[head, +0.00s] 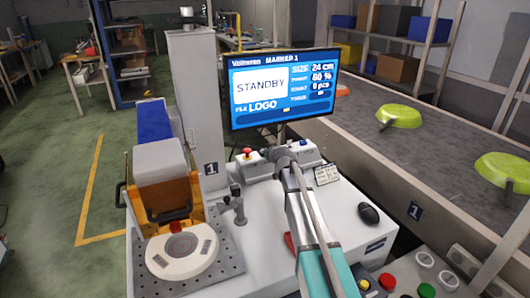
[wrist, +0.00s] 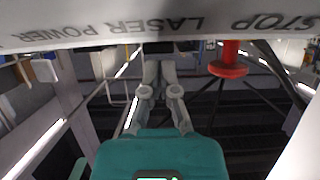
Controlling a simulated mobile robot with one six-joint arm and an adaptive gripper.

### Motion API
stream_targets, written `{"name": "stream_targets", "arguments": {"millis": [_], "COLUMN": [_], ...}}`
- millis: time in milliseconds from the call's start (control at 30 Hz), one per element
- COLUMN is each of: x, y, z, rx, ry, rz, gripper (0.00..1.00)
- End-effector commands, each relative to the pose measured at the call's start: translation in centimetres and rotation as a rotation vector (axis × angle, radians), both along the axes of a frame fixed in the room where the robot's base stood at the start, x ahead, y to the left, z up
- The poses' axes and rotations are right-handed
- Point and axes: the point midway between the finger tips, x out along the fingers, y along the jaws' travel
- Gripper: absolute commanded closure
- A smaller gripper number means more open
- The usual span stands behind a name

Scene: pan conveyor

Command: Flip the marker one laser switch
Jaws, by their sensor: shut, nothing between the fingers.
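The marker one control box (head: 262,170) stands below the monitor (head: 280,88), which reads "MARKER 1" and "STANDBY". The box's labels "LASER POWER" and "STOP" appear upside down on its pale panel (wrist: 130,28) in the wrist view. My gripper (head: 281,156) is at the box, between its red stop button (head: 247,153) and a blue button (head: 303,143). In the wrist view my gripper (wrist: 159,66) has its fingers together and empty, with the tips close to a small dark part by the "LASER" label. I cannot tell whether they touch it. The switch lever's position is not clear.
The red stop button (wrist: 230,62) is close to the right of my fingers in the wrist view. The marking machine (head: 180,215) stands left, a keypad (head: 327,174) and black mouse (head: 369,213) right. A conveyor (head: 420,150) carries green pans (head: 400,116) behind.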

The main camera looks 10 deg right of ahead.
Motion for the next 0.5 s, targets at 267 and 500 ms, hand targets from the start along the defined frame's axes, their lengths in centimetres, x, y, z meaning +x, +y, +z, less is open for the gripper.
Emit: {"name": "stream_targets", "arguments": {"millis": [267,500], "x": [-0.2,-0.2], "y": [-0.1,-0.1], "z": [-1.2,-0.9], "rx": [-0.001,-0.001], "ry": [0.001,0.001], "rz": [-0.001,-0.001], "gripper": [1.0,1.0]}}
